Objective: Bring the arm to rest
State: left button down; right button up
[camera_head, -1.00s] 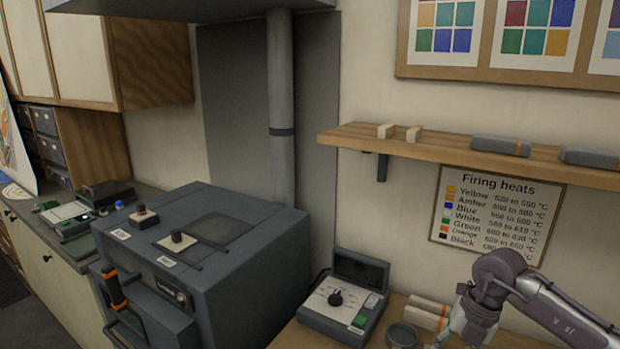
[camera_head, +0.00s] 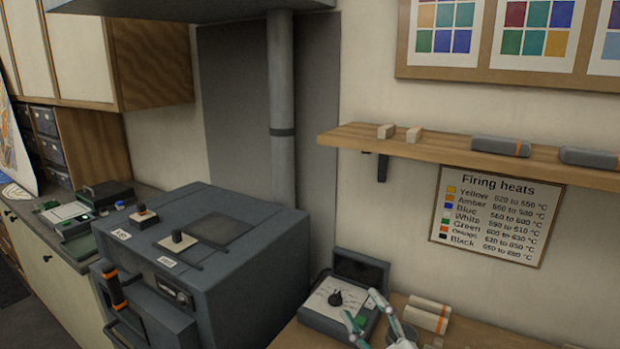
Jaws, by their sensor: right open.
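My right gripper (camera_head: 361,305) shows at the bottom edge, with its pale fingers spread apart and nothing seen between them. It appears in front of the right side of the grey control box (camera_head: 325,309), which has a black dial and a green button. I cannot tell whether the fingers touch the box. Most of my right arm is below the frame. My left gripper is not in view.
A dark grey kiln (camera_head: 255,265) stands left of the control box.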

jog(key=s+d+f+m+g+h, duration=0.35)
jog(key=d+f+m+h, duration=0.25)
jog(key=f, duration=0.3)
jog(key=s+d+f+m+g+h, duration=0.3)
jog(key=s+d+f+m+h, duration=0.2)
jog(key=f, duration=0.4)
jog(key=s+f+g+y, duration=0.1)
jog(key=s+f+g, duration=0.3)
jog(key=s, duration=0.5)
jog(key=s+f+g, duration=0.5)
jog(key=s, duration=0.4)
notch_tip(320, 180, down, 33)
jog(key=s+g+b, duration=0.1)
jog(key=s+b, duration=0.1)
jog(key=b, duration=0.4)
jog(key=s+d+f+g+b, duration=0.1)
jog(key=s+d+f+b, duration=0.2)
jog(key=s+f, duration=1.3)
notch_tip(320, 180, down, 3)
jog(key=shift+s+b, duration=0.2)
jog(key=shift+b, duration=0.35)
jog(key=shift+d+g, duration=0.1)
jog(key=shift+g, duration=0.15)
jog(key=shift+c, duration=0.9)
jog(key=shift+s, duration=0.15)
